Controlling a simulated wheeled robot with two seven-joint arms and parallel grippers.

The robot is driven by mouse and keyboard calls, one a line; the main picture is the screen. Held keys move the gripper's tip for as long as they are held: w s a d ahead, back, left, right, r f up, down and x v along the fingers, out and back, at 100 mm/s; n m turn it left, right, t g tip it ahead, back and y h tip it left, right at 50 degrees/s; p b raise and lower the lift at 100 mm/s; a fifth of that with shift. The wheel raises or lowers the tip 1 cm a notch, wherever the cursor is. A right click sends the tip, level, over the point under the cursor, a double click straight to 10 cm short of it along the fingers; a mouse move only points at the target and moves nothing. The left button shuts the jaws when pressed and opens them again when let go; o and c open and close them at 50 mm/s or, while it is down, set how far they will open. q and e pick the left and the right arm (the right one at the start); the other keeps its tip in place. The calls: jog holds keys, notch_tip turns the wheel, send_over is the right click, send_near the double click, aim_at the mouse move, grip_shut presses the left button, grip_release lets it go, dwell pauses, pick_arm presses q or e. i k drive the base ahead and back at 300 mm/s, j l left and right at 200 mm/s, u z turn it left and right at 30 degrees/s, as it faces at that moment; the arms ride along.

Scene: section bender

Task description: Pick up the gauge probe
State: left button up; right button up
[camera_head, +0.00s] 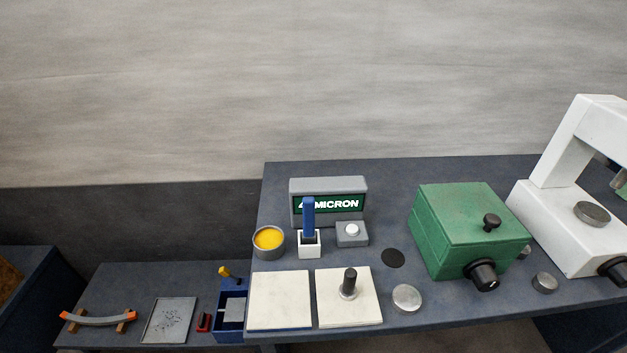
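A display box (328,203) with a green screen reading "4 MICRON", its first character partly covered, stands at the back of the bench. In front of it a blue upright stick (308,216) stands in a small white holder (309,245); this looks like the gauge probe, though I cannot be sure. Its lower end is hidden in the holder. A black-handled piece with a metal base (349,284) stands upright on the right one of two cream pads (333,311). Neither of my grippers is in view.
A tin of yellow material (268,241) stands left of the holder, and a grey block with a white button (352,233) right of it. A green box (465,225) and a white stand (570,190) fill the right. A lower bench (110,283) lies left.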

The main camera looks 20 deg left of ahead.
aim_at(347, 291)
jog(key=i+l+u, duration=0.2)
jog(key=u, duration=0.2)
jog(key=i+l+u, duration=0.15)
jog(key=l+u, duration=0.25)
jog(key=i+l+u, duration=0.1)
jog(key=l+u, duration=0.25)
jog(key=l, duration=0.1)
